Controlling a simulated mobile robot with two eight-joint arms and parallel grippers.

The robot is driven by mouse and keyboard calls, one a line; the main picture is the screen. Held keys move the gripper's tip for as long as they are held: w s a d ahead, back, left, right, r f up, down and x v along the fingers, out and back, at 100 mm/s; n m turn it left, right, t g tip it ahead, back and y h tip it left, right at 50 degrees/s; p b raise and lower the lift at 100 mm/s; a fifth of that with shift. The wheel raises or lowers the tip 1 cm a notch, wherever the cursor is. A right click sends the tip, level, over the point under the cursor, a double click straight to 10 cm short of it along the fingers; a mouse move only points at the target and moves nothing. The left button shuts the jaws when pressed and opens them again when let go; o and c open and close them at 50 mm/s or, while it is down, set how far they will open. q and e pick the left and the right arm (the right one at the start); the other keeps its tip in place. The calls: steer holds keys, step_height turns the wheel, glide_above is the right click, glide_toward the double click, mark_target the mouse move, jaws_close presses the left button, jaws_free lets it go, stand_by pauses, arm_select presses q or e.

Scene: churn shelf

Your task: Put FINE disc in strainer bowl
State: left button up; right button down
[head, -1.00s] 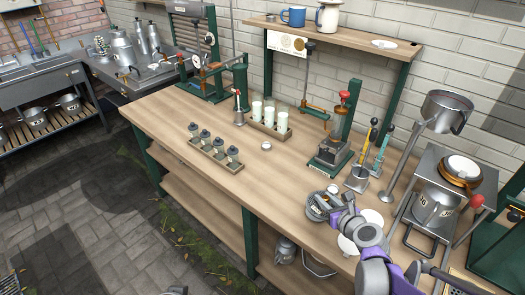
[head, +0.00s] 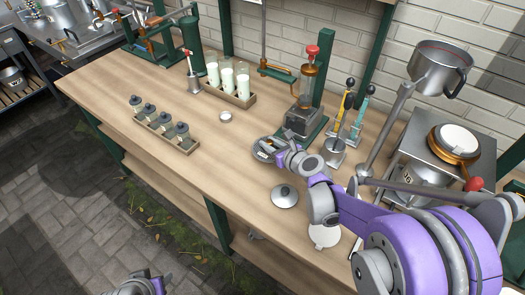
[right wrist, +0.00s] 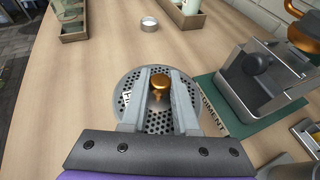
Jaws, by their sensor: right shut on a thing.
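My right gripper (head: 272,146) is shut on the brass knob (right wrist: 159,88) of a round perforated metal disc (right wrist: 130,82). In the head view the disc (head: 259,150) shows at or just above the bench top, left of the small press; I cannot tell whether it touches the wood. Its label is mostly covered by a finger, so I cannot read it. A metal bowl with a reddish inner rim (head: 443,62), which looks like the strainer bowl, is held high on a slanted post at the right. My left gripper (head: 138,286) is cut off at the bottom edge.
A small press (head: 303,118) on a green base stands close right of the disc. A knobbed grey disc (head: 285,196) and a pale disc (head: 324,236) lie nearer. A steel box with a brass-rimmed pot (head: 455,143) stands at right. The bench's left front (head: 110,90) is clear.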

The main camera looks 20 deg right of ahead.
mark_target(269, 155)
steer(key=shift+s+f, duration=0.15)
steer(key=shift+f, duration=0.65)
step_height(269, 155, down, 3)
steer(key=shift+f+b, duration=0.15)
steer(key=shift+b, duration=0.15)
steer(key=c, duration=1.1)
jaws_free()
steer(key=shift+f, duration=0.2)
steer(key=o, duration=0.4)
steer(key=shift+r, duration=0.1)
